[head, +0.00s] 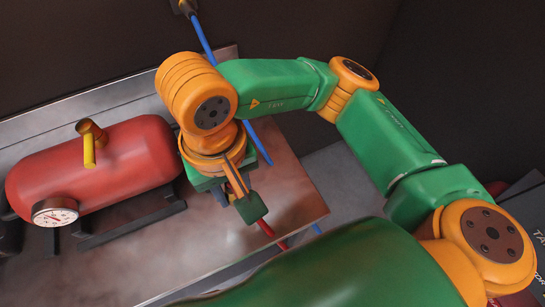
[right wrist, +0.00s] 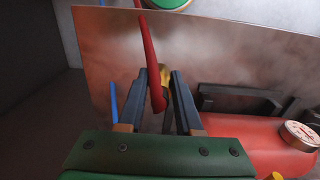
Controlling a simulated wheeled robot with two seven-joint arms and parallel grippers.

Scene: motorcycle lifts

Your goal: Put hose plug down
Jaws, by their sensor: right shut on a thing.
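My right gripper (head: 241,196) is over the right part of the metal bench top, pointing down. In the right wrist view its two dark fingers (right wrist: 160,75) are closed around a brass-coloured hose plug (right wrist: 167,75). A red hose (right wrist: 151,50) runs from the plug, passing in front of it in that view. In the head view a short piece of the red hose (head: 266,228) shows below the gripper, and the plug is hidden by the gripper. I cannot tell whether the plug touches the bench. My left gripper is not in view.
A red tank (head: 120,160) with a dial gauge (head: 55,211) and yellow valve handle (head: 89,150) lies left on the bench (head: 215,240). A blue hose (head: 203,38) hangs from the wall, passing behind my arm. Bare bench lies between tank and right edge.

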